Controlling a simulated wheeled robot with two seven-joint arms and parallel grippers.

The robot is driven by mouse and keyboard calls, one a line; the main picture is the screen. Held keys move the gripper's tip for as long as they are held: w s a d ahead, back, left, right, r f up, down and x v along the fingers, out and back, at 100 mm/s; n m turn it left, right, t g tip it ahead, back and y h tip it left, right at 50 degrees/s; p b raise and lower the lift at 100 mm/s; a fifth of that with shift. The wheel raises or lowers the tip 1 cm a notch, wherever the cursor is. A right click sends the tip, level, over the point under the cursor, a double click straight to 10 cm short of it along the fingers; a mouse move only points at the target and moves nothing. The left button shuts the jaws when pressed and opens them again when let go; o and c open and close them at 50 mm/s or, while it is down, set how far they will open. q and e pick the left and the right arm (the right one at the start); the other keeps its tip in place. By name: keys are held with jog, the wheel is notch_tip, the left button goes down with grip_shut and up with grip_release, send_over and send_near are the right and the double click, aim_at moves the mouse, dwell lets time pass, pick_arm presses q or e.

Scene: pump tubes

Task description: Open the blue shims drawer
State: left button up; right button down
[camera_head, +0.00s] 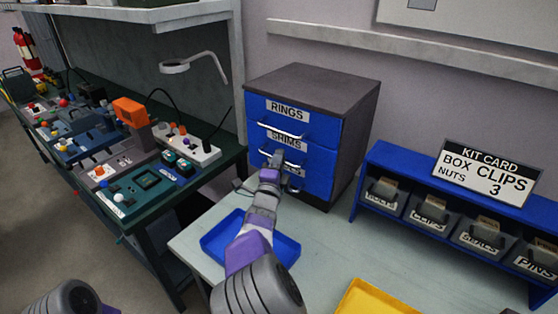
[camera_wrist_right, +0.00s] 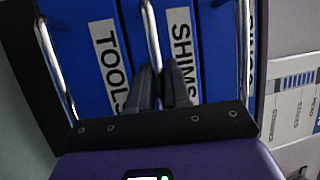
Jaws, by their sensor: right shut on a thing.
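The grey cabinet (camera_head: 352,128) has three blue drawers stacked in its front, labelled RINGS, SHIMS and a lowest one mostly behind my gripper. The SHIMS drawer (camera_head: 318,158) is in the middle and looks flush with the others. Its silver bar handle (camera_wrist_right: 152,40) is below its label. My right gripper (camera_head: 277,157) is at this handle. In the right wrist view its two dark fingers (camera_wrist_right: 157,88) are closed around the bar, between the TOOLS and SHIMS labels. Only a link of my left arm shows at bottom left; its gripper is out of view.
A blue tray (camera_head: 211,245) lies on the pale table under my right arm, and a yellow tray (camera_head: 375,297) is at the front. A blue rack of labelled bins (camera_head: 372,158) and a kit card (camera_head: 490,172) stand at right. A cluttered bench is at left.

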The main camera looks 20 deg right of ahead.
jog(key=s+a+b, duration=0.1)
jog(key=s+a, duration=0.8)
jog(key=a, duration=0.3)
jog(key=shift+s+a, duration=0.3)
jog(key=shift+s, duration=0.1)
jog(key=c, duration=1.2)
grip_release()
jog(key=shift+o, duration=0.2)
jog(key=v, duration=0.7)
jog(key=shift+s+p, duration=0.3)
jog(key=shift+a+f, duration=0.15)
jog(key=shift+f, duration=0.05)
